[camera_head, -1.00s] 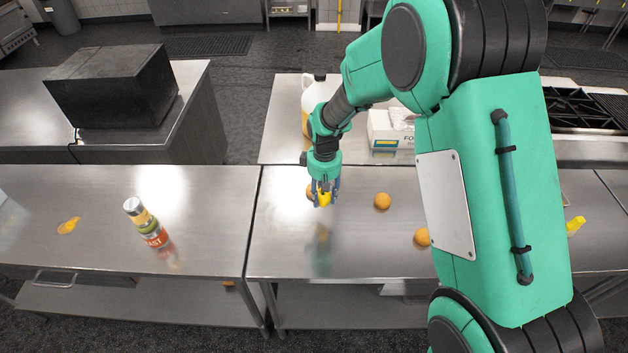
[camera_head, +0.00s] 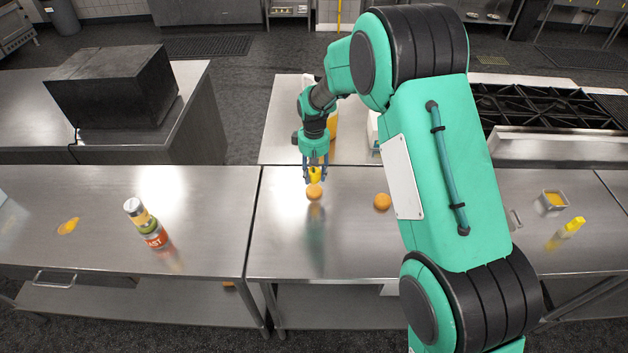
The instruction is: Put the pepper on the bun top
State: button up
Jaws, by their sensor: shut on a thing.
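My gripper (camera_head: 314,178) is shut on the yellow pepper (camera_head: 315,174) and points down over the steel table. Directly below it in the picture is a round, orange-brown bun piece (camera_head: 314,192). The pepper is at its upper edge, and I cannot tell whether the two touch. A second round bun piece (camera_head: 382,202) lies to the right, close to my arm. I cannot tell from this view which piece is the bun top.
Right are a yellow bottle (camera_head: 572,227) and a small metal container (camera_head: 553,201). A stove (camera_head: 545,105) stands behind right. The table front is clear.

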aim_at(314, 180)
jog(key=shift+f, duration=1.75)
jog(key=shift+f, duration=0.1)
jog(key=o, duration=1.2)
jog(key=shift+c, duration=0.2)
notch_tip(314, 180, up, 12)
jog(key=shift+r, duration=0.1)
